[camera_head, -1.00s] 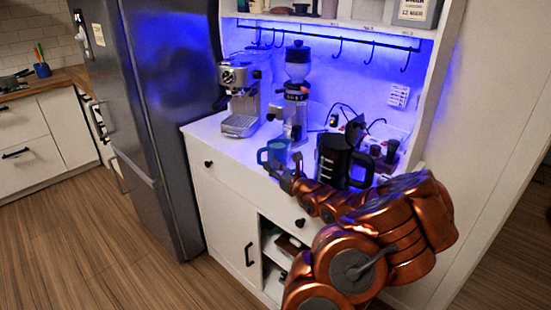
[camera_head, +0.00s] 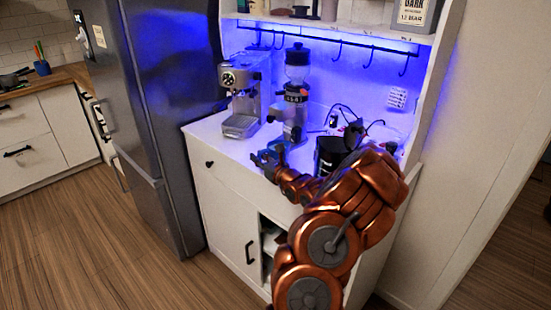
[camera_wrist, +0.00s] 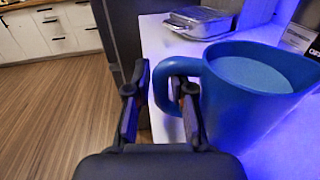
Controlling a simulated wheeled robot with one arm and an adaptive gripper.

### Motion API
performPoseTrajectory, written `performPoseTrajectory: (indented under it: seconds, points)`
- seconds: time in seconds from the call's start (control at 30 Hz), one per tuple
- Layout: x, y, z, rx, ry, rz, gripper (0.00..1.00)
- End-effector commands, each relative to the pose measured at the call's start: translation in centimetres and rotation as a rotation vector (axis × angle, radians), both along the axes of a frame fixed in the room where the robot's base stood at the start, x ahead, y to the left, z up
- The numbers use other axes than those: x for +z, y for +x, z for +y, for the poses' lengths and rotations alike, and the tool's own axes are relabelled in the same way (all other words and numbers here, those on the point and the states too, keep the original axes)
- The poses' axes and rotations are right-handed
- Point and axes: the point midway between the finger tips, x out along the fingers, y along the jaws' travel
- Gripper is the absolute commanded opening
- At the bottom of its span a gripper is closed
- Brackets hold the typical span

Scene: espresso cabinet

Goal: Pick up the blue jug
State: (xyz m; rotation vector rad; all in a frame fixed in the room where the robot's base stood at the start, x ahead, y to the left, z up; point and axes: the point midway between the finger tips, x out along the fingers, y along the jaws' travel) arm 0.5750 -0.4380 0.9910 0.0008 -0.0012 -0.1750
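The blue jug (camera_wrist: 262,85) stands upright on the white counter, its body filling the right of the wrist view. Its handle points left, toward my gripper (camera_wrist: 161,88). My gripper is open, with one dark finger on each side of the handle's outer part. The fingers appear apart from the handle, though contact at the right finger is hard to tell. In the head view, my gripper (camera_head: 268,162) is at the counter's front edge and mostly hides the jug (camera_head: 275,147).
The espresso machine (camera_head: 241,95) and the grinder (camera_head: 296,95) stand behind the jug. A black kettle (camera_head: 329,154) is to the right, partly hidden by my arm. The fridge (camera_head: 150,110) is left of the cabinet. Floor is free in front.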

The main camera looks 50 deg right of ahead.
Motion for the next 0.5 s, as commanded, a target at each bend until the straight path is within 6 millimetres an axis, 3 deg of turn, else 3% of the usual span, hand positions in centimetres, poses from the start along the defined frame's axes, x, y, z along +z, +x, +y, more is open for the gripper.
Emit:
performPoseTrajectory:
  seconds: [0.07,0.3,0.5]
  points:
    - [-0.02,-0.02,-0.01,0.000,0.000,0.000,0.23]
    - [-0.04,-0.03,0.00,0.000,0.000,0.001,0.00]
    - [-0.05,-0.03,0.01,0.000,0.000,0.001,0.00]
